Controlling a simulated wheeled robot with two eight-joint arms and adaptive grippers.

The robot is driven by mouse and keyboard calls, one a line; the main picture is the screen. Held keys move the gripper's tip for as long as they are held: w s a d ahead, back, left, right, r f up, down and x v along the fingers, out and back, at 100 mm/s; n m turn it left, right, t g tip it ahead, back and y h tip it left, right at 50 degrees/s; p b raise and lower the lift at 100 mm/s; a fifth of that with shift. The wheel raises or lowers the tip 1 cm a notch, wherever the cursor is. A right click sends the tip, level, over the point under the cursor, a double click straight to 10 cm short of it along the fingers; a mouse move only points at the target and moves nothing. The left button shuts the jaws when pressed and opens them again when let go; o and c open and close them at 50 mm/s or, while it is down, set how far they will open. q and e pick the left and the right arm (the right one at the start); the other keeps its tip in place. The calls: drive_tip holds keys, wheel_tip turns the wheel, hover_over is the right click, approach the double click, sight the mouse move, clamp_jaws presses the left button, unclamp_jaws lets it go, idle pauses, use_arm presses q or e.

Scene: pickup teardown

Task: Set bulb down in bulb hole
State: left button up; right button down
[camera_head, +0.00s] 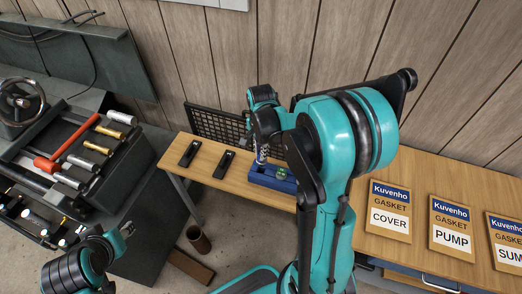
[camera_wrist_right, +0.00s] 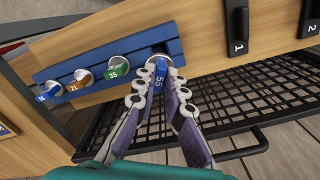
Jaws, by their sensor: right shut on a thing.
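My right gripper (camera_head: 262,153) is above the blue bulb holder (camera_head: 262,181) on the wooden bench. In the right wrist view the right gripper (camera_wrist_right: 159,82) is shut on a bulb with a blue "55" label (camera_wrist_right: 159,76). That bulb is at the end of the blue holder (camera_wrist_right: 105,65), in line with other bulbs. I cannot tell whether it is seated in a hole or just above one; the hole under it is hidden. My left gripper (camera_head: 126,231) is low at the left, away from the holder, its jaws unclear.
Bulbs labelled green (camera_wrist_right: 118,67), brown (camera_wrist_right: 84,76) and blue (camera_wrist_right: 49,90) stand in the holder. A black mesh basket (camera_head: 215,124) is beside it. Black numbered pieces (camera_head: 223,164) and gasket cards (camera_head: 389,211) lie on the bench. A tool cart (camera_head: 110,165) stands left.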

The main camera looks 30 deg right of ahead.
drive_tip(key=shift+f+b, duration=1.9)
drive_tip(key=shift+f, duration=0.85)
drive_tip(key=c, duration=1.5)
unclamp_jaws()
drive_tip(key=shift+r, duration=0.1)
wheel_tip(320, 180, up, 12)
drive_tip(key=shift+f, duration=0.1)
